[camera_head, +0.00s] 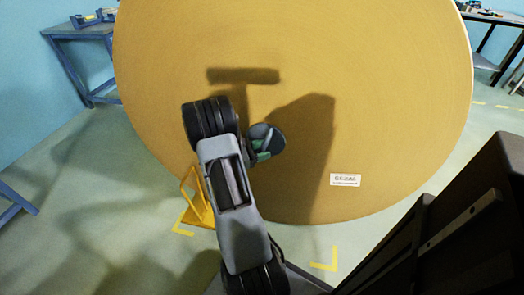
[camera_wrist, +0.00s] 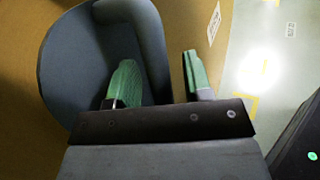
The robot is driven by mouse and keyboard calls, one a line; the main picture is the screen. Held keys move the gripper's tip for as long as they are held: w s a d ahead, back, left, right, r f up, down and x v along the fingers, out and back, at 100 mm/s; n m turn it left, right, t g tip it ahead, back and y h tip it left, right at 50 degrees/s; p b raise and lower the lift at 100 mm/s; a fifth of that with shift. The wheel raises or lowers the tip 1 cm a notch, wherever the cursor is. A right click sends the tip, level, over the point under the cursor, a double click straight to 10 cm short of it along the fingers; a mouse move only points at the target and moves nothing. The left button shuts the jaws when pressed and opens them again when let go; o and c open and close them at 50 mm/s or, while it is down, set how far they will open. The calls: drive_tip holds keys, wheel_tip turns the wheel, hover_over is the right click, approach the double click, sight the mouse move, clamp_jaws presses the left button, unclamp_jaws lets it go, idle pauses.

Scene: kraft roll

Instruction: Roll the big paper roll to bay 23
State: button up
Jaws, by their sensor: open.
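The big paper roll (camera_head: 390,100) stands on edge, its flat tan face filling most of the head view. A small white label (camera_head: 345,180) is on its lower right; its print is too small to read. My gripper (camera_head: 262,150) is in front of the roll's face, left of the label. In the wrist view my gripper's two green fingers (camera_wrist: 160,82) are apart. A grey-blue rounded part (camera_wrist: 75,55) shows behind and beside the left finger; I cannot tell whether it belongs to the roll. Contact with the roll cannot be made out. The roll's far side is hidden.
A yellow chock-like stand (camera_head: 198,208) is at the roll's lower left. Yellow corner marks (camera_head: 325,266) are on the green floor. A blue workbench (camera_head: 75,35) stands back left, another bench (camera_head: 500,18) back right. Floor left of the roll is mostly clear.

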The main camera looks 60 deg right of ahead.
clamp_jaws()
idle(0.4)
idle(1.0)
